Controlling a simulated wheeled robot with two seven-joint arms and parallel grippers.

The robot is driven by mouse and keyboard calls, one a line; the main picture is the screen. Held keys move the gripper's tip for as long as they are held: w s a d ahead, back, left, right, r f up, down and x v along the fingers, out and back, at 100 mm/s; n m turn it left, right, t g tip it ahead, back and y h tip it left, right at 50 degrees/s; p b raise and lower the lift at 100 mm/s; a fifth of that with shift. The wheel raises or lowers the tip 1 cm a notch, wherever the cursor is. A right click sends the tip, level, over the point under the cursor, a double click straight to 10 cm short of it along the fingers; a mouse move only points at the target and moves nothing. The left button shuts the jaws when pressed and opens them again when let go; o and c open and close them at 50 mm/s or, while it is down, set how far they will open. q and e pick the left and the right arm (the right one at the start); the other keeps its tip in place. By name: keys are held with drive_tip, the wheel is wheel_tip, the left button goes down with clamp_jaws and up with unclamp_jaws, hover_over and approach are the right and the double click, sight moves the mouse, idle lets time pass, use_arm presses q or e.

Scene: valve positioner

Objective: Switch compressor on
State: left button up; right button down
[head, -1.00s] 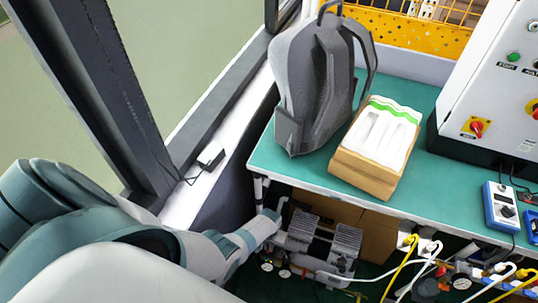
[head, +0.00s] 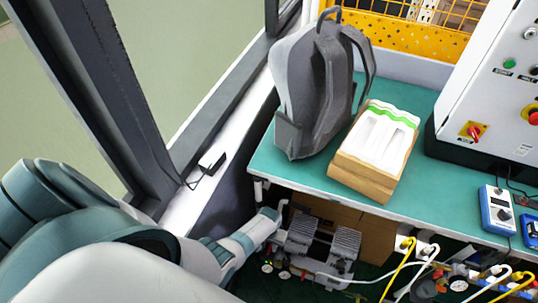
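The compressor (head: 318,245) is a grey machine with two ribbed blocks, standing on the floor under the left end of the green bench. Small round gauges show at its left front. My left arm reaches in from the left, and my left gripper (head: 281,207) is at the compressor's upper left side, below the bench edge. The gripper is small and partly hidden, so I cannot tell its opening or whether it touches the compressor. No switch can be made out clearly. My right gripper is not in view.
The green bench (head: 265,163) overhangs the compressor. A grey backpack (head: 315,90) and an open cardboard box (head: 360,178) stand on it. A control cabinet (head: 490,90) is at right. White and yellow hoses (head: 398,270) run beside the compressor. A window wall is at left.

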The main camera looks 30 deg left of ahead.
sight(269, 249)
use_arm(q)
wheel_tip(269, 249, up, 14)
drive_tip(key=p, duration=0.2)
drive_tip(key=shift+p, duration=0.3)
drive_tip(key=shift+r, duration=0.1)
